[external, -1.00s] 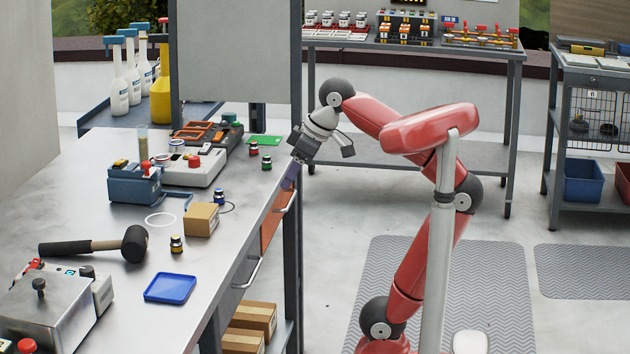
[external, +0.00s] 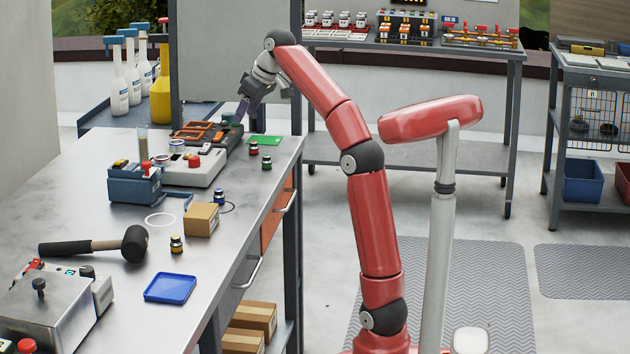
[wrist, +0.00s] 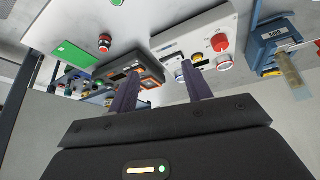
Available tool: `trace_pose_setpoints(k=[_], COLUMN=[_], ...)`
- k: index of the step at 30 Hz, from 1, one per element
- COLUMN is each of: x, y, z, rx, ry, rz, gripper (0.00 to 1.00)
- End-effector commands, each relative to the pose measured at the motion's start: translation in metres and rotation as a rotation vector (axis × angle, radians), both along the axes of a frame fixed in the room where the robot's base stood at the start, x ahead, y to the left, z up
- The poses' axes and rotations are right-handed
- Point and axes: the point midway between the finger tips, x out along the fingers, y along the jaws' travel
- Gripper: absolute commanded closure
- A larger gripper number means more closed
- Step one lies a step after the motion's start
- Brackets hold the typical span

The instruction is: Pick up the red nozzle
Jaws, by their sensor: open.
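I cannot make out for certain which thing is the red nozzle. A small red part tops the yellow bottle (external: 161,85) behind the workbench. A red knob (external: 194,161) on the white box and a red part (external: 147,168) on the blue device also show. My gripper (external: 242,108) is open and empty, pointing down over the far end of the bench near the dark box with orange parts (external: 198,132). In the wrist view its two purple fingers (wrist: 160,70) stand apart, with that box (wrist: 140,77) beyond them and the red knob (wrist: 220,42) to the right.
White bottles with blue tops (external: 118,90) stand behind the bench. A grey panel (external: 230,45) rises behind my gripper. A mallet (external: 132,243), cardboard box (external: 201,219) and blue tray (external: 170,288) are nearer.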

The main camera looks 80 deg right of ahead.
Motion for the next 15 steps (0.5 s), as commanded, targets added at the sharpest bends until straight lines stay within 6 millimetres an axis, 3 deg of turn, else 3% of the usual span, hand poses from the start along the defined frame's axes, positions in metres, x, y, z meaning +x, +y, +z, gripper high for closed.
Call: trace_pose_setpoints(k=[1, 3, 9, 13, 15], x=[0.001, 0.001, -0.006, -0.014, -0.013], y=[-0.021, -0.044, -0.100, -0.133, -0.127], z=[-0.002, -0.005, -0.014, -0.020, -0.025], rx=[0.005, 0.008, 0.015, 0.018, 0.017], ry=[-0.002, -0.008, -0.023, -0.034, -0.033], rz=[-0.022, -0.039, -0.086, -0.113, -0.105], gripper=[0.51, 0.51, 0.51, 0.51, 0.51])
